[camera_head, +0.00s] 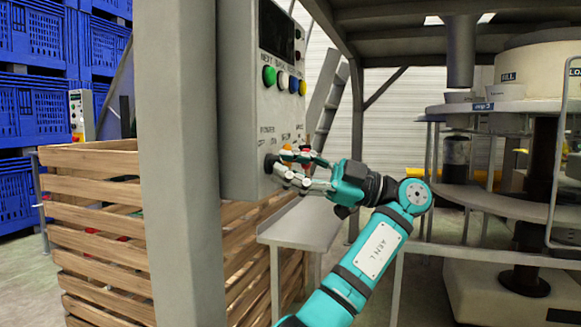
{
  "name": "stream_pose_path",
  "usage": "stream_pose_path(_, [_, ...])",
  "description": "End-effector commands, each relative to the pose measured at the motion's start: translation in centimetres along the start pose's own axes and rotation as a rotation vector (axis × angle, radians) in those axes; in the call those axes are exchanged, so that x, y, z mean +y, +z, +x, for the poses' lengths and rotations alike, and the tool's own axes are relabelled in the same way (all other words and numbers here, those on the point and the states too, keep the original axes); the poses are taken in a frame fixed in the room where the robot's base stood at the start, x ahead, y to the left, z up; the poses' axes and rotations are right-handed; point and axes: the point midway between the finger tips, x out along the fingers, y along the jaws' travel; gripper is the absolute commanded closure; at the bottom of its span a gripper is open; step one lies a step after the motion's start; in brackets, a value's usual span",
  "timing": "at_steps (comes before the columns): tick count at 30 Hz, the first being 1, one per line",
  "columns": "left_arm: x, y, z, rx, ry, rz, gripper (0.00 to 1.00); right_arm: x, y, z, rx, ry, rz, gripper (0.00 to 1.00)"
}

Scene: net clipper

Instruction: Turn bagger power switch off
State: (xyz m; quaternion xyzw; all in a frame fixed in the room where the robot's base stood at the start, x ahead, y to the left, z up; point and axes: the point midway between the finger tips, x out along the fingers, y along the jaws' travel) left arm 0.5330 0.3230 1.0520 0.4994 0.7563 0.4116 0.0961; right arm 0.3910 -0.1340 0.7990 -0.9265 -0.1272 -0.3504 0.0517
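The grey control box (238,110) is fixed to a grey post and carries a dark screen and several buttons. Its lower part has a label reading POWER, with a dark round power switch (270,163) below it. The fingers partly cover an orange and a red control beside the switch.
Green, white, yellow and blue buttons (283,80) sit higher on the box. The grey post (178,150) stands left of it. A slatted wooden crate (95,205) and a small metal table (300,224) are below. Round machinery (500,205) fills the right side.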

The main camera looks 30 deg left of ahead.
Motion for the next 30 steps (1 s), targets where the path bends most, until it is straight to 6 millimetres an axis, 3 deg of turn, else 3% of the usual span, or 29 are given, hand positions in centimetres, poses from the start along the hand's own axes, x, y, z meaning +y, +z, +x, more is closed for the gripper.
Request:
stream_pose_path(11, [0.0,0.0,-0.2,0.000,0.000,0.002,0.66,-0.1,0.0,0.0,-0.001,-0.001,0.002,0.60])
stream_pose_path(22, [0.0,0.0,-5.3,-0.007,0.004,0.007,0.66,0.0,0.0,0.0,0.000,0.000,0.001,0.60])
stream_pose_path(30, [0.0,0.1,-6.2,0.002,-0.017,0.005,0.66,0.0,0.0,0.0,0.000,0.000,0.001,0.60])
